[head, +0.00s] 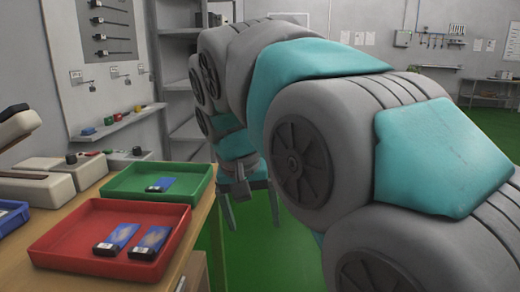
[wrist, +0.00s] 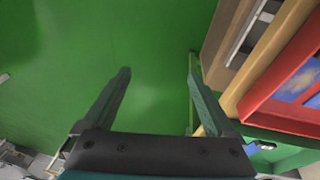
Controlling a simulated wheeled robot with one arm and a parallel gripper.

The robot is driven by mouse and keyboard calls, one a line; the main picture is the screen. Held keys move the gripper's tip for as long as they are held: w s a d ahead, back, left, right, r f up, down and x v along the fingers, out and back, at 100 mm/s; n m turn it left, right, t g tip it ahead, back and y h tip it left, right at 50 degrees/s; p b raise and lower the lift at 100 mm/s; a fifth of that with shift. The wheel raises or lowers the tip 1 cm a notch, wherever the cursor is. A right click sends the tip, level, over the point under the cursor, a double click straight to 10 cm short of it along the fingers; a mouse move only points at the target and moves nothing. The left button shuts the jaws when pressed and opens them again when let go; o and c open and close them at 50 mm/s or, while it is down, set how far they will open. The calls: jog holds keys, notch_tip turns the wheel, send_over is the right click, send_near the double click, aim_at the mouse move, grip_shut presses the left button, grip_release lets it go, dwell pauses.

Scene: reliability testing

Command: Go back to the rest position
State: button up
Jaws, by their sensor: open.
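My gripper (wrist: 158,74) is open and empty in the wrist view. Its two fingers are spread apart over the green floor (wrist: 90,45), beside the table edge. In the head view my arm reaches away and bends down past the right side of the workbench (head: 203,212).
A red tray (head: 70,238) with two blue packages (head: 117,238) sits on the bench, also at right in the wrist view (wrist: 262,108). Behind it a green tray (head: 188,197) holds one blue package (head: 160,185). Grey shelves (head: 185,80) stand behind. Open floor (head: 492,128) lies right.

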jog(key=s+d+f+g, duration=0.2)
jog(key=s+d+f, duration=0.9)
jog(key=d, duration=0.1)
jog(key=s+d+f+g+y, duration=0.1)
jog(key=s+d+f, duration=0.3)
jog(key=s+f, duration=0.5)
jog(key=s+g, duration=0.1)
jog(key=s, duration=0.3)
jog(key=shift+s+d+f+y, duration=0.15)
jog(key=shift+s+d+y, duration=0.05)
jog(key=shift+s+y, duration=0.1)
